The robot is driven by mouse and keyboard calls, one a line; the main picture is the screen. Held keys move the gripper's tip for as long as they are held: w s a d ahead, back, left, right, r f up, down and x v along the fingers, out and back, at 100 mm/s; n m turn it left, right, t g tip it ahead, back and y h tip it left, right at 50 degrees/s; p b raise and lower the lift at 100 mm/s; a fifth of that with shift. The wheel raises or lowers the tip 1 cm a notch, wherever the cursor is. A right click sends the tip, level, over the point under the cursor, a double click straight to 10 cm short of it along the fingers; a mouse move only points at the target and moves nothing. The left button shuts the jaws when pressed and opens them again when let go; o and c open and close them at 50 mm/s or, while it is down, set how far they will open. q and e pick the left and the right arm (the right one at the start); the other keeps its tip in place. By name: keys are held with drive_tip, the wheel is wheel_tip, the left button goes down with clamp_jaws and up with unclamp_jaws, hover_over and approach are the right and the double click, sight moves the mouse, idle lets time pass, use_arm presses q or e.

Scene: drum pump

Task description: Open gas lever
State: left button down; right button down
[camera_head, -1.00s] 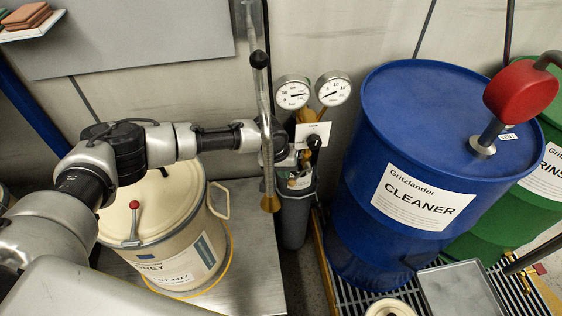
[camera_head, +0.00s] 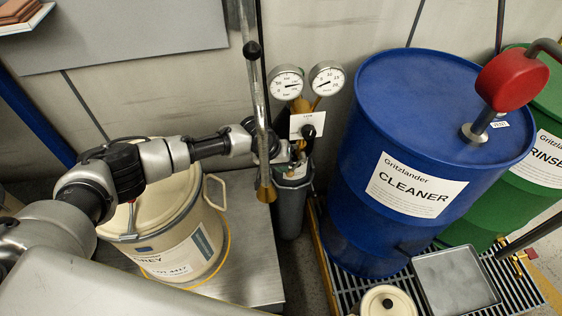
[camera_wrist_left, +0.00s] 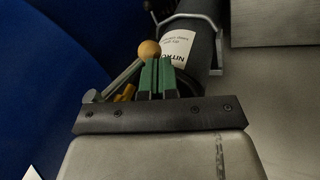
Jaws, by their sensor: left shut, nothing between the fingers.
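The dark gas cylinder (camera_head: 291,212) stands upright between the work surface and the blue drum. Two round white gauges (camera_head: 286,83) (camera_head: 327,78) and brass fittings sit at its top. A black knob (camera_head: 308,131) shows in front of a white card. My left gripper (camera_head: 287,152) is at the cylinder's top, partly behind a hanging rod. In the left wrist view its green fingers (camera_wrist_left: 157,76) are shut and empty.
A vertical metal rod (camera_head: 258,100) with a brass cone hangs before my left wrist. A cream bucket (camera_head: 178,248) stands below my arm. The blue cleaner drum (camera_head: 385,220) is close on the right, with a green drum (camera_head: 535,198) beyond.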

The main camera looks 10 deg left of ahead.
use_arm(q)
drive_tip(key=shift+w+d+f+t+h+b, duration=0.1)
drive_tip(key=shift+d+f+t+h+b, duration=0.2)
drive_tip(key=shift+f+h+b, duration=0.25)
drive_tip(key=shift+w+d+f+t+h+b, duration=0.1)
drive_tip(key=shift+d+f+t+h+b, duration=0.15)
drive_tip(key=shift+h, duration=0.4)
drive_tip(key=shift+w+d+f, duration=0.2)
drive_tip(key=shift+d+f, duration=0.1)
drive_tip(key=shift+d, duration=0.15)
